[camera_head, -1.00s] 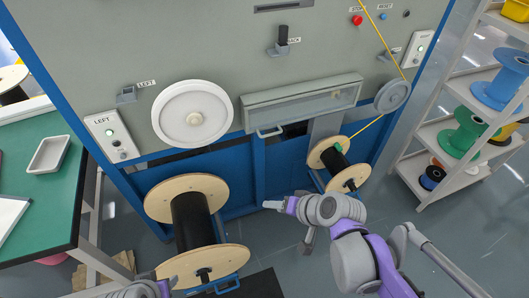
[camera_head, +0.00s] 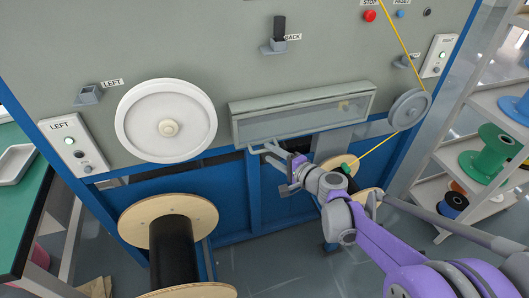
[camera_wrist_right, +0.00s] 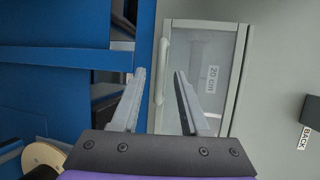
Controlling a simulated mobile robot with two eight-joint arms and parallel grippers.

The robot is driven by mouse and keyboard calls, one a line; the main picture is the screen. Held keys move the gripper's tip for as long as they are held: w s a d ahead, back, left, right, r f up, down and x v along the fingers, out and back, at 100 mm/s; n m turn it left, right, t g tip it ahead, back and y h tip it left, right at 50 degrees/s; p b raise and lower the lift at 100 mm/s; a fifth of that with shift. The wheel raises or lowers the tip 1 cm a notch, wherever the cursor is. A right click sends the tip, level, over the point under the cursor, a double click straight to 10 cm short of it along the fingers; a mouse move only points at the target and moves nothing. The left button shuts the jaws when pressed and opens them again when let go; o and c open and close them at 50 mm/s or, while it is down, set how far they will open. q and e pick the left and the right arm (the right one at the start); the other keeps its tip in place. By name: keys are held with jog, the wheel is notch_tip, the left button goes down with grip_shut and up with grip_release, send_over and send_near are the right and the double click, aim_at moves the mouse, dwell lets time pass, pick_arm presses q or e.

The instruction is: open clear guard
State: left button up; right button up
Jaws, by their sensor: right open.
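The clear guard (camera_head: 300,117) is a long see-through box with a pale frame on the grey machine front, and it looks shut. In the right wrist view the guard (camera_wrist_right: 222,55) carries a "20 cm" label. Its pale bar handle (camera_wrist_right: 163,68) runs along its lower edge. My right gripper (camera_head: 270,150) is at the handle's end of the guard in the head view. In the right wrist view my right gripper (camera_wrist_right: 159,75) is open, with one finger on each side of the handle's line. Whether a finger touches the handle I cannot tell. My left gripper is out of view.
A white pulley wheel (camera_head: 166,121) is left of the guard and a smaller grey wheel (camera_head: 409,110) right of it, with a yellow cable (camera_head: 403,45). A large black spool (camera_head: 172,250) stands below left. A shelf (camera_head: 485,100) with spools is at the right.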

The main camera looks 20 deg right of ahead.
aim_at(265, 150)
jog(key=shift+x, duration=1.75)
grip_shut()
